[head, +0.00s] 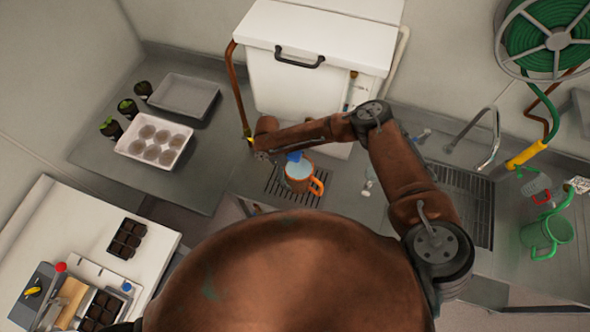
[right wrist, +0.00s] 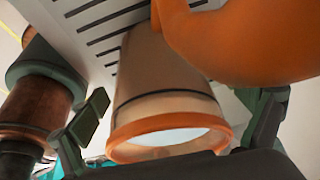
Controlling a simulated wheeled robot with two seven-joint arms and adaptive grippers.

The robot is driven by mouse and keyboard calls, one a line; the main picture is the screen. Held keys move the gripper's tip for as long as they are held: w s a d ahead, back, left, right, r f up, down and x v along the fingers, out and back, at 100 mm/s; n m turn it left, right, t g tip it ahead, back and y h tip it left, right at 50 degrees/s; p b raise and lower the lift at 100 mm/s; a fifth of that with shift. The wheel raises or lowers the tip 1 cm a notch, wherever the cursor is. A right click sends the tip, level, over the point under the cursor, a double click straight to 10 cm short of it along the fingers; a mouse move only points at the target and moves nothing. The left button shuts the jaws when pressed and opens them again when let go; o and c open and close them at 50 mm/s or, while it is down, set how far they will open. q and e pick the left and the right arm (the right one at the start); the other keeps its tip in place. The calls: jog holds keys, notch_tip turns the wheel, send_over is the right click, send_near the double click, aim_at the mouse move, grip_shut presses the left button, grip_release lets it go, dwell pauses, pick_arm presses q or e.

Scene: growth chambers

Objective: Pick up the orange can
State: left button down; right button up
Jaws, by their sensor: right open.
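The orange can (head: 297,184) stands on a slotted drain grate (head: 272,190) in the metal counter, its handle toward the right in the head view. Its top looks pale inside. My right gripper (head: 268,153) is at the can's upper left there, with its fingers mostly hidden by the arm. In the right wrist view the can (right wrist: 165,85) lies between the two open fingers of the gripper (right wrist: 182,108), its orange rim close to the palm. A gap shows at the left finger. Contact at the right finger is unclear. My left gripper is not in view.
A white lidded box (head: 300,85) stands behind the can. A tray of round pots (head: 127,148) and an empty grey tray (head: 207,82) lie to the left. A tap (head: 493,150), a sink and a green can (head: 545,233) are at the right.

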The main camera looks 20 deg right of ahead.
jog(key=shift+s+f, duration=0.1)
jog(key=shift+f, duration=0.2)
jog(key=shift+c, duration=0.3)
jog(key=shift+d, duration=0.1)
jog(key=c, duration=2)
jog(key=shift+r, duration=0.1)
jog(key=shift+c, duration=0.6)
jog(key=shift+r, duration=0.15)
